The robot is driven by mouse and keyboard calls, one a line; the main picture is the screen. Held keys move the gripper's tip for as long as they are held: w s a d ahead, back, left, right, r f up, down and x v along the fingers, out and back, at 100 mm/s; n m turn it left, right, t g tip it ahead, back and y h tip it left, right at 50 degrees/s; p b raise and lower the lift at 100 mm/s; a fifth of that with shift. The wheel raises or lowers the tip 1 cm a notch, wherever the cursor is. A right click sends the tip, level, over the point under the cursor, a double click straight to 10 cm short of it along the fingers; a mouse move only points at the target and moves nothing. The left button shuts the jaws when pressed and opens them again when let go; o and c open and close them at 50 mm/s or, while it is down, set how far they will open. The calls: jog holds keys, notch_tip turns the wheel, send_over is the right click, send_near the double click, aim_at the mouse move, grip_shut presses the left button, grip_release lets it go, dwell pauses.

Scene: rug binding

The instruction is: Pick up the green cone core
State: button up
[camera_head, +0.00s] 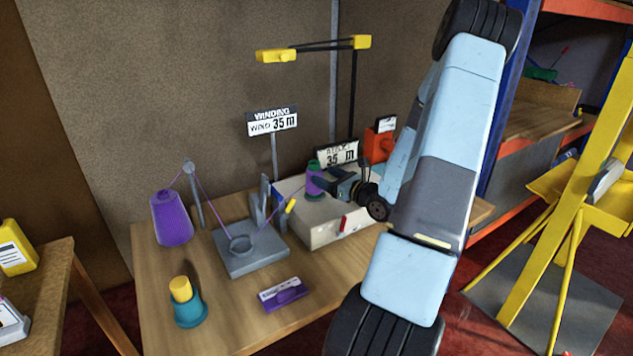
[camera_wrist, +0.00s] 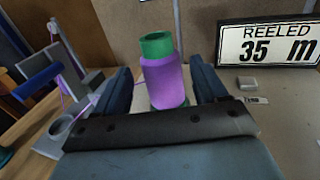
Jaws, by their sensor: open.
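The green cone core (camera_head: 313,167) stands upright on the pale box-like machine (camera_head: 325,233) on the table, with purple thread wound around its body. In the wrist view the core (camera_wrist: 158,45) shows its green top above the purple winding, between and just beyond my two fingers. My gripper (camera_wrist: 163,88) is open, with one dark finger on each side of the core and visible room on both sides. In the head view my gripper (camera_head: 334,182) reaches the core from the right.
A large purple cone (camera_head: 171,218) and a grey stand with a ring (camera_head: 250,252) are to the left. A teal and yellow piece (camera_head: 187,305) and a purple labelled block (camera_head: 284,293) lie in front. A "REELED 35 m" sign (camera_wrist: 268,42) stands close at right.

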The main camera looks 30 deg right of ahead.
aim_at(310, 169)
jog(key=shift+x, duration=3.85)
jog(key=shift+f, duration=0.1)
jog(key=c, duration=1.2)
jog(key=shift+o, duration=0.2)
